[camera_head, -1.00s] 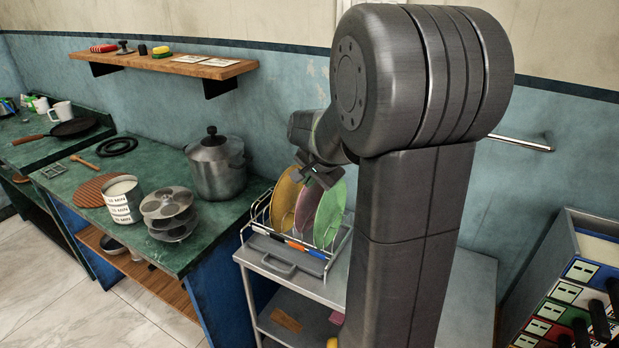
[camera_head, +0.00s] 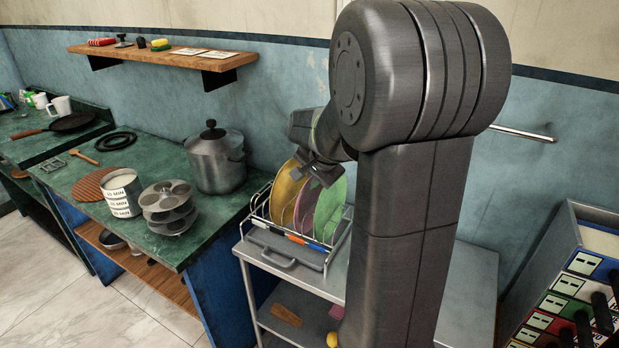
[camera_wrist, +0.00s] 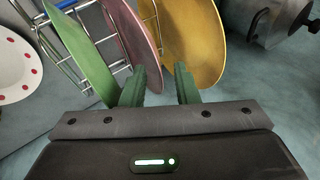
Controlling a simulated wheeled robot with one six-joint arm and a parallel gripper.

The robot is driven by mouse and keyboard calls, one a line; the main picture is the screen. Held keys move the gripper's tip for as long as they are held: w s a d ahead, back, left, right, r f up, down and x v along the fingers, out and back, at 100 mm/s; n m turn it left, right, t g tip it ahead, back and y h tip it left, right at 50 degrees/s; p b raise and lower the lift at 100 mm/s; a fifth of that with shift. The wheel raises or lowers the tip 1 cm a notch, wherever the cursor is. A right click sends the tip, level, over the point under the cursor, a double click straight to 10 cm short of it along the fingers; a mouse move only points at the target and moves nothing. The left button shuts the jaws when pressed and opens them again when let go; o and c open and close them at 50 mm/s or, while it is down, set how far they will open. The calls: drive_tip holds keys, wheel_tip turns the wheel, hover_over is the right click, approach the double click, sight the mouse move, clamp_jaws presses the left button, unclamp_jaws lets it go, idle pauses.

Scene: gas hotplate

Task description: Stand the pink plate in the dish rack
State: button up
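The pink plate (camera_head: 305,207) stands on edge in the wire dish rack (camera_head: 262,222), between a yellow plate (camera_head: 285,192) and a green plate (camera_head: 329,208). My gripper (camera_head: 322,174) is over the top of the rack, close to the plates' upper edges. In the wrist view my gripper (camera_wrist: 162,84) has its two green fingers apart. The rim of the pink plate (camera_wrist: 133,35) shows in the gap between them, nearer the left finger. The yellow plate (camera_wrist: 207,40) is by the right finger, the green plate (camera_wrist: 82,58) off to the left. I see no clear grip on the plate.
The rack stands on a grey cart (camera_head: 335,278). A white plate with red dots (camera_wrist: 15,70) shows at the left in the wrist view. A steel pot (camera_head: 215,165) stands on the green counter left of the rack. The wall is close behind.

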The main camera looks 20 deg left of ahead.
drive_tip(key=shift+r, duration=0.1)
drive_tip(key=v, duration=1.3)
drive_tip(key=shift+d+r, duration=0.15)
drive_tip(key=shift+r, duration=0.15)
drive_tip(key=shift+s, duration=0.1)
drive_tip(key=p+x, duration=0.1)
drive_tip(key=x, duration=1.1)
drive_tip(key=shift+w+a, duration=0.25)
drive_tip(key=shift+a, duration=0.15)
drive_tip(key=shift+r, duration=0.1)
